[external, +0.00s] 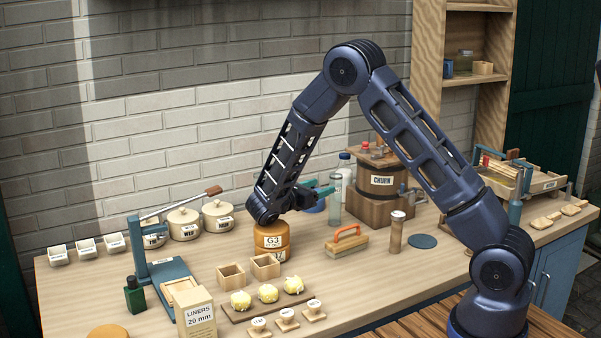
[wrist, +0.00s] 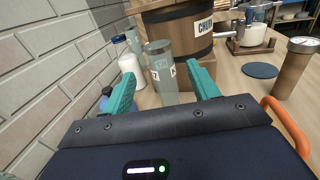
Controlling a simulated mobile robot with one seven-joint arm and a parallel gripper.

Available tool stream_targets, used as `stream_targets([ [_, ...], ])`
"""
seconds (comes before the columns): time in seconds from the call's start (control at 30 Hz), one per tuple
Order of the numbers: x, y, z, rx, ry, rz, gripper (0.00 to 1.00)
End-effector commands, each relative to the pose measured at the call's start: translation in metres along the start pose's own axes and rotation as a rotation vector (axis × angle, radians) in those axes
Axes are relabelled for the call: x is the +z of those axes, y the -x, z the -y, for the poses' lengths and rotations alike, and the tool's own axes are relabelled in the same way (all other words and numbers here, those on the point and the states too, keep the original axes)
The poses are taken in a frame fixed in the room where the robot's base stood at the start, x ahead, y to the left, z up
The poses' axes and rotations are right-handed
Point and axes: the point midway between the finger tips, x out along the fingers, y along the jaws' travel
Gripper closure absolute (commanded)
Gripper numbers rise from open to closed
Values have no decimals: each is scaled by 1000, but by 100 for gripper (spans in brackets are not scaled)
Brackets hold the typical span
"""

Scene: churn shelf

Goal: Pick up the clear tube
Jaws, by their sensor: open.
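The clear tube (wrist: 161,72) stands upright on the table, a see-through cylinder with a grey top and small labels low on its side. It also shows in the external view (external: 335,208), beside the gripper's tips. My gripper (wrist: 163,88) is open with teal fingers. In the wrist view the tube appears between the two fingers, a little beyond the tips, with space on both sides. In the external view my gripper (external: 322,189) reaches rightward, held low and near level.
A white bottle (wrist: 131,70) stands close behind and left of the tube. The wooden churn (external: 380,187) is just behind it. A brush with an orange handle (external: 347,241) lies in front, and a brown cylinder (external: 396,232) stands to the right. An orange canister (external: 272,242) is below my wrist.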

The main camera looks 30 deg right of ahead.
Motion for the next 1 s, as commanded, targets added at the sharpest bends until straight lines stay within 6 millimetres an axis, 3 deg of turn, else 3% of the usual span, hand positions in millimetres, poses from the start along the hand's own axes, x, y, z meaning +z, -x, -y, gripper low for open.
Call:
stream_targets([
  [0.37, -1, -28, 0, -1, -1, 0, 40],
  [0.7, -1, -70, 0, -2, -1, 0, 40],
  [0.97, 0, -74, 0, 0, -2, 0, 40],
  [1.0, 0, -74, 0, -1, -2, 0, 44],
])
